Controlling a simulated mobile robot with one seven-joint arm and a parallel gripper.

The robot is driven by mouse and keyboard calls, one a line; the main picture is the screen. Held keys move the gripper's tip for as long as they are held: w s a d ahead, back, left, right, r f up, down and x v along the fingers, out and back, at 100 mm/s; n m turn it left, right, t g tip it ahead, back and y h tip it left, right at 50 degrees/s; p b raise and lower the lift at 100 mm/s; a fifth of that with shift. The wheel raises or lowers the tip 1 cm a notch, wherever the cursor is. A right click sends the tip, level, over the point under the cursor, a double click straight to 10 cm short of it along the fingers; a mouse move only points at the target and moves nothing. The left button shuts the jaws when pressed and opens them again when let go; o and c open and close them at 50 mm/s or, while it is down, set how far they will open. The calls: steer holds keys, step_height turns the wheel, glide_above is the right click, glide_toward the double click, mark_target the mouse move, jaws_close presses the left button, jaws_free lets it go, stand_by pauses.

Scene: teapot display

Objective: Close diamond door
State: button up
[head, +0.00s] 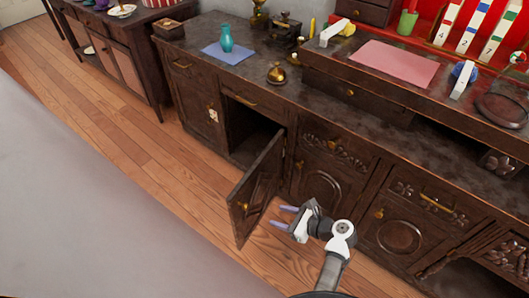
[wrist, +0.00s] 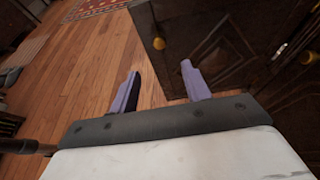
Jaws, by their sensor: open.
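The diamond door (head: 257,189) is a dark wooden cabinet door with a carved diamond and a small brass knob. It stands swung open from the cabinet, and the dark compartment (head: 254,147) behind it shows. The door also shows in the wrist view (wrist: 205,50), ahead and to the right, with its brass knob (wrist: 158,43) near its left edge. My gripper (head: 284,217) is just right of the door in the head view, low in front of the cabinet. Its two purple fingers (wrist: 160,85) are apart with nothing between them. I cannot tell whether a finger touches the door.
The long dark cabinet (head: 330,130) has other closed doors and drawers beside the opening. A teal vase (head: 226,40) stands on a blue mat on its top. Wooden floor (head: 165,175) lies clear left of the open door.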

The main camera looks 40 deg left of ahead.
steer(key=x, duration=1.3)
steer(key=shift+a, duration=0.35)
steer(key=shift+f, duration=0.15)
jaws_close()
